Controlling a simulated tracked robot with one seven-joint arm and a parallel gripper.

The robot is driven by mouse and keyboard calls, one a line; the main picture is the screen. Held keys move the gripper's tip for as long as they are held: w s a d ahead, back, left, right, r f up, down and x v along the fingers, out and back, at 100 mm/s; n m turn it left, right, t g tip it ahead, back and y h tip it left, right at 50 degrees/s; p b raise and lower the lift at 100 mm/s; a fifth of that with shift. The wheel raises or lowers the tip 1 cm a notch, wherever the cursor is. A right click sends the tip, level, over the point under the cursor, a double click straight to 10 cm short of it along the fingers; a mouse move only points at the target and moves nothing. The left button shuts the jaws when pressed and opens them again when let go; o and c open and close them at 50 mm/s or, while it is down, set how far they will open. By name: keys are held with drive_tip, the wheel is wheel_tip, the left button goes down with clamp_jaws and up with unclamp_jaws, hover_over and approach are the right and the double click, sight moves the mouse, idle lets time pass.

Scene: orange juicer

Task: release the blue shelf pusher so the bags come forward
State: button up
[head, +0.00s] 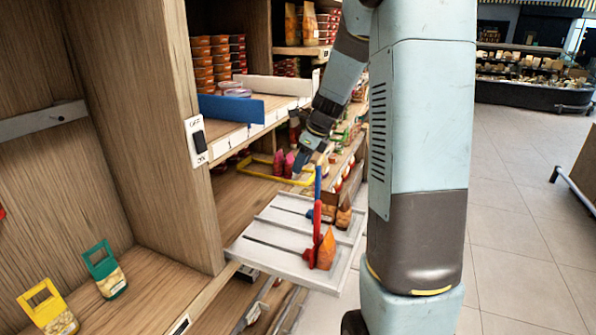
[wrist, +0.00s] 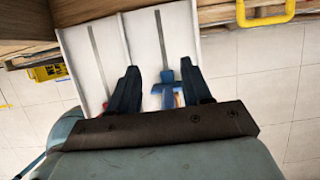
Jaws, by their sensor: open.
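The blue pusher (head: 318,183) stands upright on a pale slatted shelf (head: 272,243) that sticks out from the wooden unit. A red pusher (head: 317,224) stands on the same shelf, nearer the camera, with an orange bag (head: 326,249) beside it. Brown bags (head: 343,213) stand behind. My gripper (head: 304,163) is at the far end of the shelf, close to the blue pusher. In the wrist view my gripper (wrist: 160,80) is open, and the blue pusher (wrist: 168,90) shows between its fingers, closer to the right one. I cannot tell whether they touch.
A yellow frame (head: 262,174) lies on the wooden shelf behind; a yellow handle (wrist: 265,14) shows at the wrist view's top. A blue panel (head: 232,108) stands on an upper shelf. Green (head: 105,272) and yellow (head: 47,305) packs stand lower left.

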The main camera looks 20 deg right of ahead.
drive_tip(key=v, duration=0.9)
drive_tip(key=shift+r, duration=0.15)
drive_tip(key=s+a+r+n+h, duration=0.1)
drive_tip(key=s+a+n, duration=0.2)
drive_tip(key=s+n, duration=0.6)
drive_tip(key=s+a+r+n+t+h, duration=0.1)
drive_tip(key=s+a+n, duration=0.3)
drive_tip(key=s+n, duration=0.5)
drive_tip(key=s+a+r+n+t+h, duration=0.1)
drive_tip(key=s+a+r+n, duration=0.1)
drive_tip(key=s+n, duration=0.7)
drive_tip(key=shift+s+a+r, duration=0.25)
drive_tip(key=shift+s+a, duration=0.45)
drive_tip(key=shift+c, duration=0.3)
